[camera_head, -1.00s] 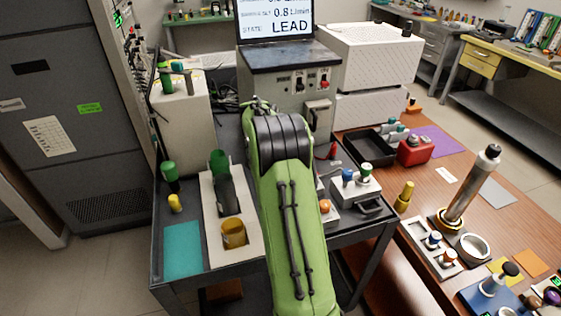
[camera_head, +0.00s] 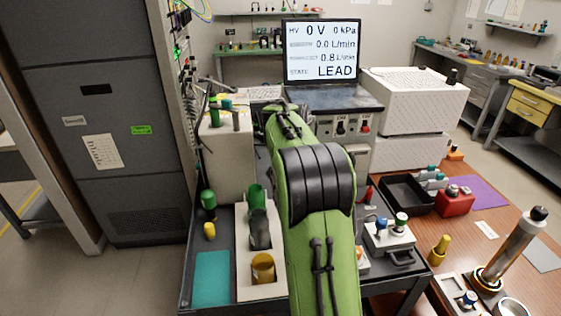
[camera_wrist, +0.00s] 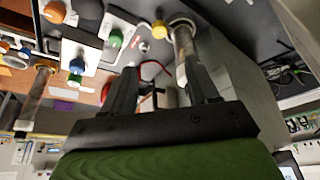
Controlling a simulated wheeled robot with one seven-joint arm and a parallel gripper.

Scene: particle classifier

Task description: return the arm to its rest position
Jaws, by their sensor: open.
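My green arm rises through the middle of the head view, over the dark cart (camera_head: 185,290), with its black joint in front of the instrument. My gripper is hidden in the head view behind my arm. In the wrist view my gripper (camera_wrist: 162,88) shows two dark fingers spread apart, with nothing held between them. A metal cylinder (camera_wrist: 184,45) and a yellow knob (camera_wrist: 160,30) show beyond the fingers; I cannot tell how far off they are.
A monitor (camera_head: 321,50) reading LEAD stands on the instrument behind my arm. A white tray (camera_head: 246,285) with a yellow cup (camera_head: 263,268) lies left of my arm. A grey box with knobs (camera_head: 390,238) and a leaning metal cylinder (camera_head: 513,250) stand at right.

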